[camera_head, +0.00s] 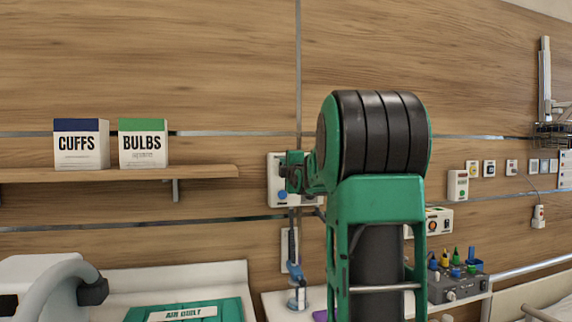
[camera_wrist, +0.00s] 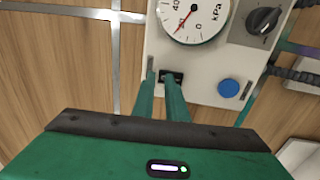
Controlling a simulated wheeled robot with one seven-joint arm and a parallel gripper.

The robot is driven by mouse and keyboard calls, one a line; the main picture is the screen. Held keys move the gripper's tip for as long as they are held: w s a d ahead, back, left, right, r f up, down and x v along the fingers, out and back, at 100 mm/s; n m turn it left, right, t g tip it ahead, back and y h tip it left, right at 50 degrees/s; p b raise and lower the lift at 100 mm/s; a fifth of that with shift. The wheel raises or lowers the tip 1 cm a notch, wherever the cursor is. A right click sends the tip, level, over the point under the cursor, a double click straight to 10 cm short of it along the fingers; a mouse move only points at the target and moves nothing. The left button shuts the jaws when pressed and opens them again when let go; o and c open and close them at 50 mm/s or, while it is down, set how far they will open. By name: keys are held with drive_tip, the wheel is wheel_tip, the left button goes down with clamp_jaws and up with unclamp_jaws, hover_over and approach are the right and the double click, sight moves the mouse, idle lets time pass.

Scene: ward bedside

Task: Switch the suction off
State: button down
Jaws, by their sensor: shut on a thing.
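The suction unit is a white wall panel (camera_head: 279,197). In the wrist view the panel (camera_wrist: 205,88) carries a round kPa gauge (camera_wrist: 195,14), a black knob (camera_wrist: 264,19), a blue button (camera_wrist: 228,89) and a small black switch (camera_wrist: 177,75). The gauge's red needle points down and left, off the 0 mark. My gripper (camera_wrist: 163,82) reaches the panel, its two green fingers shut on the black switch and partly hiding it. In the head view my gripper (camera_head: 287,171) is at the panel's face, and my arm hides the panel's right side.
A shelf (camera_head: 120,174) at left holds a CUFFS box (camera_head: 81,146) and a BULBS box (camera_head: 143,145). Below the panel stands a blue-grey post (camera_head: 294,262). A grey box with coloured tops (camera_head: 456,286) is at lower right. Dark hoses (camera_wrist: 294,75) leave the panel's right side.

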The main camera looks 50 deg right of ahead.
drive_tip(key=shift+d+r, duration=0.35)
drive_tip(key=shift+r, duration=0.05)
idle(0.4)
drive_tip(key=shift+a, duration=0.1)
drive_tip(key=v, duration=1.4)
drive_tip(key=shift+a, duration=0.35)
drive_tip(key=shift+r, duration=0.15)
